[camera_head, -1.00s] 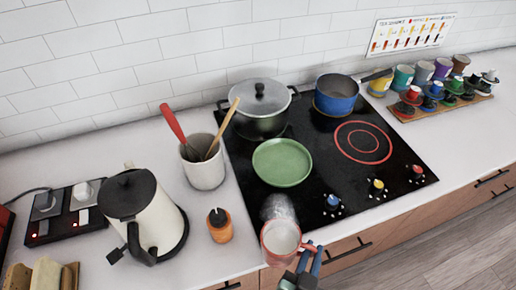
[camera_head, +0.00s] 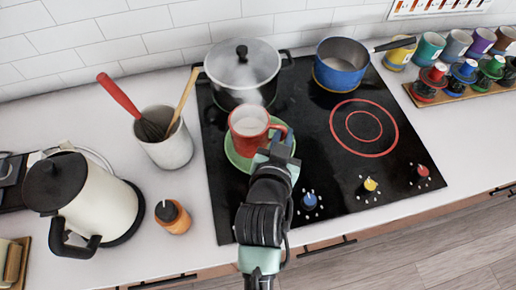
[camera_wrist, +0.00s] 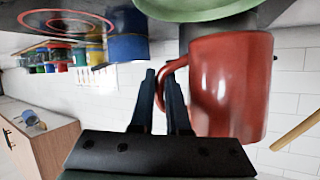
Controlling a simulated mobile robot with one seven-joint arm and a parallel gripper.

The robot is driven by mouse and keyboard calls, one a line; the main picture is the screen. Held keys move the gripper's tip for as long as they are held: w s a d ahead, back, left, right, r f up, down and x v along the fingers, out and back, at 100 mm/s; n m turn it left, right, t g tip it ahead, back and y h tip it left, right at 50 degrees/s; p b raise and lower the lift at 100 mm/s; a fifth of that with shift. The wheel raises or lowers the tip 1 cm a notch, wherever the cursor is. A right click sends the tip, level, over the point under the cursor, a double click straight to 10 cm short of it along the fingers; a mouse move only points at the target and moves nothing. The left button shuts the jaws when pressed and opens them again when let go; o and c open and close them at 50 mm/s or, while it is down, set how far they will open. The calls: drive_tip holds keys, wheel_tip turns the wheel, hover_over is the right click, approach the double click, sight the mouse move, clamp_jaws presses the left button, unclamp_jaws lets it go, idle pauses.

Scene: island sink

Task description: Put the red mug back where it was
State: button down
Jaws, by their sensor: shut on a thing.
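The red mug (camera_head: 249,136) is upright over the green plate (camera_head: 237,161) on the cooktop, with pale contents and steam above it. My gripper (camera_head: 278,146) is at its right side, shut on the handle. In the upside-down wrist view, the fingers (camera_wrist: 161,80) close on the handle of the mug (camera_wrist: 232,90). The plate's edge (camera_wrist: 190,12) shows close to the mug's base there. A narrow gap seems to lie between them, but I cannot tell surely whether they touch.
A lidded pot (camera_head: 243,72) stands just behind the plate, and a blue saucepan (camera_head: 341,66) is at the back right. A utensil crock (camera_head: 166,141), an orange jar (camera_head: 173,217) and a kettle (camera_head: 93,200) stand left. The red-ringed burner (camera_head: 364,132) is clear.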

drive_tip(key=shift+m+h, duration=0.5)
drive_tip(key=shift+w+d+f+b, duration=0.25)
drive_tip(key=shift+w+f, duration=0.25)
drive_tip(key=shift+f, duration=0.7)
drive_tip(key=shift+w+d+f+b, duration=0.15)
drive_tip(key=shift+w+d+f, duration=0.25)
drive_tip(key=shift+f, duration=0.8)
drive_tip(key=shift+w+d+f+b, duration=0.2)
drive_tip(key=shift+w+f, duration=0.35)
drive_tip(key=shift+f, duration=0.65)
drive_tip(key=shift+f, duration=0.15)
drive_tip(key=c, duration=0.9)
unclamp_jaws()
drive_tip(key=shift+s+a, duration=0.1)
drive_tip(key=shift+s, duration=0.05)
drive_tip(key=b+v, duration=0.1)
drive_tip(key=v, duration=1)
drive_tip(key=shift+s+a+r, duration=0.1)
drive_tip(key=shift+s+r, duration=0.2)
drive_tip(key=shift+r, duration=0.05)
